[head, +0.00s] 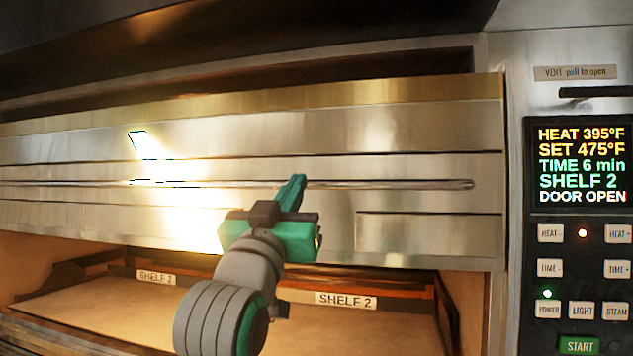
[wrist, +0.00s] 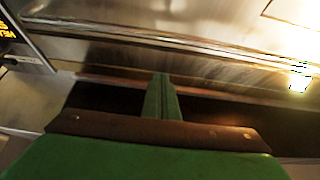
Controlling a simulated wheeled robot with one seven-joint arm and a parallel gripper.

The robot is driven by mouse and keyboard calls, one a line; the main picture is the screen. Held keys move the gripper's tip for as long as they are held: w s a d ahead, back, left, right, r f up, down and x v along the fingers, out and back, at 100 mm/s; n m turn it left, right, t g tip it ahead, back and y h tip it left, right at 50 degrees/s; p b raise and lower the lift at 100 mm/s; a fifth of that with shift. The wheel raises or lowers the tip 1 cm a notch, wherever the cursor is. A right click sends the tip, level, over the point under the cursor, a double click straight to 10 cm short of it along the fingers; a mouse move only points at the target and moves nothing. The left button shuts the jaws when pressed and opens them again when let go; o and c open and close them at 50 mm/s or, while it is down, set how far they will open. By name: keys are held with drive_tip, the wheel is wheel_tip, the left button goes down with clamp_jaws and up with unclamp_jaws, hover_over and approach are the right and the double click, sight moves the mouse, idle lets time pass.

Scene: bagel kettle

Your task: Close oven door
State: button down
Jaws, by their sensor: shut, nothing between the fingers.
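The oven door (head: 420,125) is a wide stainless panel with a long horizontal handle bar (head: 400,184). The door stands open, with the oven cavity showing below it. The door also fills the top of the wrist view (wrist: 200,30). My gripper (head: 296,180) is green and shut, with nothing between its fingers. In the head view its tips overlap the handle bar near the middle of the door. In the wrist view the closed fingers (wrist: 161,76) point at the door's edge, over a dark gap. I cannot tell whether they touch the door.
A control panel (head: 540,222) stands at the right; its display (head: 580,165) reads DOOR OPEN. A vent pull (head: 595,92) sits above it. Below the door is a shelf (head: 220,305) labelled SHELF 2. A bright glare covers the door's left part.

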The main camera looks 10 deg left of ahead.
drive_tip(key=w+r, duration=0.1)
drive_tip(key=w, duration=0.9)
drive_tip(key=shift+d+r+h, duration=0.3)
drive_tip(key=shift+d, duration=0.15)
